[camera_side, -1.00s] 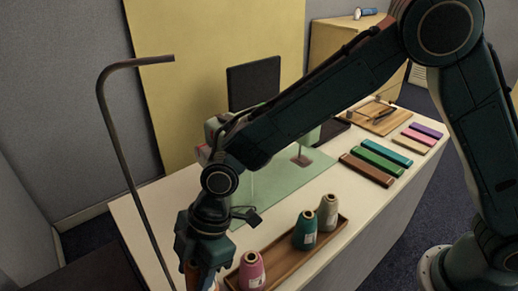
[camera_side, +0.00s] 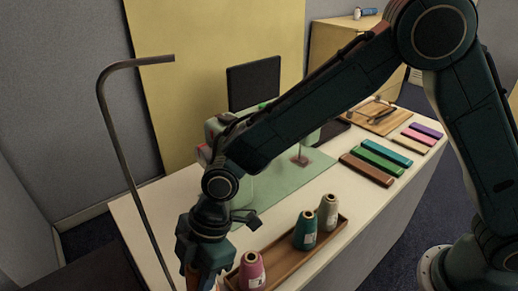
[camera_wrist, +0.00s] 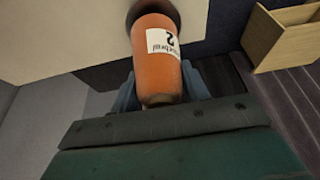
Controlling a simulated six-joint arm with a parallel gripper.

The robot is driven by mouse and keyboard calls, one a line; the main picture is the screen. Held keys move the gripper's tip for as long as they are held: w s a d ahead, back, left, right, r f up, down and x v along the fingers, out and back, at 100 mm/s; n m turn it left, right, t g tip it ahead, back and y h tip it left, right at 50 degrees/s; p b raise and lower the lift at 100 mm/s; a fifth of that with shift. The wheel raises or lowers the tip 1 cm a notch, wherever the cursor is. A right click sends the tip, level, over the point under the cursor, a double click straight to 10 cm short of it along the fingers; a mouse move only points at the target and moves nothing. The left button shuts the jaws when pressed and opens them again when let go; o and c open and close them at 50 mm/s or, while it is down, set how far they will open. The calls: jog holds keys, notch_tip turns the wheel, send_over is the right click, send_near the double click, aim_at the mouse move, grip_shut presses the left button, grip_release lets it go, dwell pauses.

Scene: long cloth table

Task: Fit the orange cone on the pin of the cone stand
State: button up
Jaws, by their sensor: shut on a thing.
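The orange cone (camera_wrist: 158,60), with a white printed label, is between the fingers of my gripper (camera_wrist: 160,88) in the wrist view. The gripper is shut on it. The cone's far end meets or overlaps a dark round piece (camera_wrist: 176,8), perhaps the stand's base; I cannot tell whether they touch. In the side view my gripper (camera_side: 200,275) is low at the table's front left corner, and the cone is mostly hidden there. A bent metal rod (camera_side: 122,160), apparently part of the cone stand, rises to the left of it. The pin is not visible.
A wooden tray (camera_side: 330,238) right of my gripper holds a pink cone (camera_side: 251,272), a teal cone (camera_side: 305,232) and a beige cone (camera_side: 327,213). A green mat (camera_side: 285,185) and a sewing machine (camera_side: 214,128), partly hidden by my arm, are behind. Coloured bars (camera_side: 382,160) lie farther right.

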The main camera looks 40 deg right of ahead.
jog(key=shift+f, duration=0.45)
dwell(0.4)
jog(key=o, duration=1.1)
jog(key=shift+o, duration=0.2)
jog(key=v, duration=1.4)
jog(key=shift+d+f, duration=0.1)
